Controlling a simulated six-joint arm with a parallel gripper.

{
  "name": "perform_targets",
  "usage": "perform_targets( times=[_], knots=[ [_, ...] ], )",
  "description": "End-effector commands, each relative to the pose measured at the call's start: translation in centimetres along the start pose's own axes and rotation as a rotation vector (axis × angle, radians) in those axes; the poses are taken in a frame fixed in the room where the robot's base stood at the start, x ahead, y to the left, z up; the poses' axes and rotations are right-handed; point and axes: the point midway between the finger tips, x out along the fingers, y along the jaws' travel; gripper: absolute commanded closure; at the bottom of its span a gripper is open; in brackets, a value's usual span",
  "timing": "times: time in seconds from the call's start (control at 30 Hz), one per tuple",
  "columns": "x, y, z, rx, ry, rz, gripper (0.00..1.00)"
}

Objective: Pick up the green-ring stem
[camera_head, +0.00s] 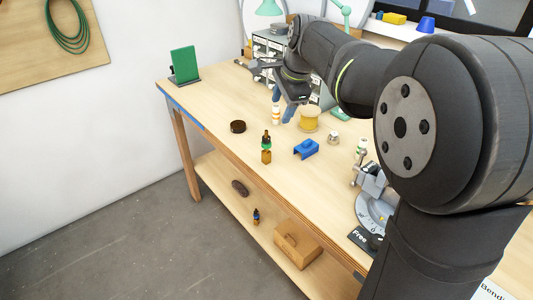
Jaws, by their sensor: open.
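A small upright amber piece with a dark top and a green band (266,147) stands near the table's front edge, left of the blue block. A small white piece with green (361,146) stands farther right, by the grey clamp device. Both show green, and I cannot tell for sure which one is the green-ring stem. My arm hides part of the table on the right.
A green panel (184,64) stands at the far left. The tabletop's left part is mostly clear.

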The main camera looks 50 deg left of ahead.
Motion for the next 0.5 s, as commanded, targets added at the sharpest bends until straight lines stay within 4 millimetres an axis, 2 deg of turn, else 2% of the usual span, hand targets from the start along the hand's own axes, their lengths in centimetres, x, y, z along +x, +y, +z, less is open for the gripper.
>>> perform_targets(
  times=[0.5],
  knots=[
    [-0.44,-0.46,0.83,-1.126,0.038,0.017,0.45]
  ],
)
